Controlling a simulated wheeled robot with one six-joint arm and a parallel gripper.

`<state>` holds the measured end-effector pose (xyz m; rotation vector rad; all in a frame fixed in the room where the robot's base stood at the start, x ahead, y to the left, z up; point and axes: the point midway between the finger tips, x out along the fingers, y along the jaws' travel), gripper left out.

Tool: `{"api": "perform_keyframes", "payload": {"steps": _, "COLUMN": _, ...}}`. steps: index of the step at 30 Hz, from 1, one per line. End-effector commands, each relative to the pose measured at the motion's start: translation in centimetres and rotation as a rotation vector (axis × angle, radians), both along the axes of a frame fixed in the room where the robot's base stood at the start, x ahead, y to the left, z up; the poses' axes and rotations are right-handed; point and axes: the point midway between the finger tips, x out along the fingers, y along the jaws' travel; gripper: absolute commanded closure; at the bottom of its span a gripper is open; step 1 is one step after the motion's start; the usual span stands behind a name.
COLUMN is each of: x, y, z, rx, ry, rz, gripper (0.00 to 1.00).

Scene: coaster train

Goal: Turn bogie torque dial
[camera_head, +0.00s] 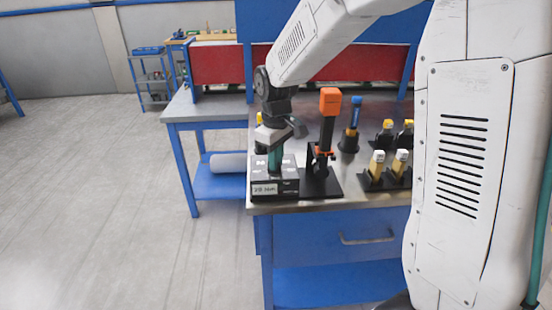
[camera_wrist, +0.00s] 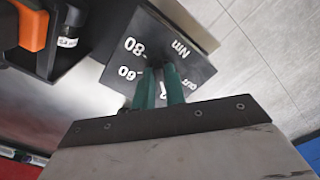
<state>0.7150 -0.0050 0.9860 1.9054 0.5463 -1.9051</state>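A black box (camera_head: 275,188) with white markings and a white front label sits at the left front corner of the metal-topped bench. In the wrist view the box's top (camera_wrist: 190,62) carries the marks 80, 60 and Nm. My gripper (camera_head: 275,168) points down at the top of this box. In the wrist view its two teal fingers (camera_wrist: 158,68) stand close together with a narrow gap, their tips at the box's top. The dial itself is mostly hidden by the fingers, so I cannot tell whether they grip it.
An orange-topped black tool (camera_head: 330,102) stands upright on a black base just right of the box. A grey roll (camera_head: 228,163) lies on the blue shelf. The floor at left is clear.

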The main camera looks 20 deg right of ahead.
Motion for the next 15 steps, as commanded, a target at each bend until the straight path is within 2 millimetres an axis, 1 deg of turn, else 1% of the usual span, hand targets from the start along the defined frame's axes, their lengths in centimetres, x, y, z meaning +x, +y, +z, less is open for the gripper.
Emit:
{"api": "perform_keyframes", "payload": {"steps": 8, "x": -0.02, "y": 0.03, "z": 0.03, "rx": 0.0, "ry": 0.0, "rz": -0.036, "gripper": 1.0}}
{"api": "perform_keyframes", "payload": {"steps": 15, "x": -0.07, "y": 0.12, "z": 0.04, "rx": 0.0, "ry": 0.0, "rz": -0.172, "gripper": 1.0}}
